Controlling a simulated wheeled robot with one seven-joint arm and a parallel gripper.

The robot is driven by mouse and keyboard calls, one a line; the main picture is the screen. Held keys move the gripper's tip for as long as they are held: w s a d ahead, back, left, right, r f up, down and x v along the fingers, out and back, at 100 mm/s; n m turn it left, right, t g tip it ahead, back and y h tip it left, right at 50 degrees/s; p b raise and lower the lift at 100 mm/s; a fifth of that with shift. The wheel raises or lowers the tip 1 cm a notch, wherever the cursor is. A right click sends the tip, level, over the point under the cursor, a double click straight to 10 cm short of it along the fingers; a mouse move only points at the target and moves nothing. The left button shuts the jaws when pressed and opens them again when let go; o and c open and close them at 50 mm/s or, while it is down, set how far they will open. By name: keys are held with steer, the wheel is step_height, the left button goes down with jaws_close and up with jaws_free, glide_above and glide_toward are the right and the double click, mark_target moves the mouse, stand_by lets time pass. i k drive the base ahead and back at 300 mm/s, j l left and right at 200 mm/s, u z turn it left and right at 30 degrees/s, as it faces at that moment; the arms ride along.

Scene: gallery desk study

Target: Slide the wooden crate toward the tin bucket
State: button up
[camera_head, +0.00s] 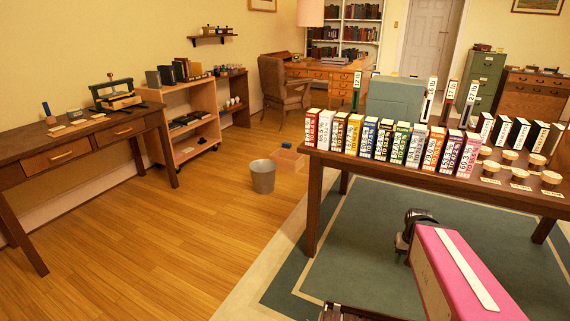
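The wooden crate (291,161) is a low, light brown box on the wood floor, in the middle of the head view. A small blue thing (286,145) shows at its far rim; I cannot tell whether it is inside. The tin bucket (262,179) is grey and stands upright on the floor, just in front and to the left of the crate. They look close together; I cannot tell whether they touch. A dark piece (415,223) at the end of a pink, white-striped body shows at bottom right, far from the crate. I cannot make out gripper fingers.
A long table (430,177) with several upright boxes and round pieces stands on the right, over a green rug (370,255). A desk (85,140) and a wheeled shelf (190,126) line the left wall. A chair (285,85) stands behind. Wood floor left of the bucket is clear.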

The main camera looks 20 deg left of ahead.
mark_target(287, 160)
steer(key=i+j+u, duration=0.15)
steer(key=j+u, duration=0.3)
steer(key=i+j+u, duration=0.2)
steer(key=u, duration=0.25)
steer(key=i+j+u, duration=0.2)
steer(key=u, duration=0.25)
steer(key=i+j+u, duration=0.1)
steer(key=i+u, duration=0.35)
steer(key=i+j+u, duration=0.2)
steer(key=i+u, duration=0.15)
steer(key=i+j+u, duration=0.1)
steer(key=i+u, duration=0.3)
steer(key=i+z, duration=0.65)
steer(key=i, duration=0.2)
steer(key=i+j+z, duration=0.2)
steer(key=i+z, duration=0.45)
steer(key=z, duration=0.2)
steer(key=i+z, duration=0.3)
steer(key=z, duration=0.15)
steer(key=i+j+z, duration=0.15)
steer(key=i+z, duration=0.15)
steer(key=z, duration=0.2)
steer(key=i+j+z, duration=0.25)
steer(key=z, duration=0.2)
steer(key=i+j+z, duration=0.5)
steer(key=i, duration=0.45)
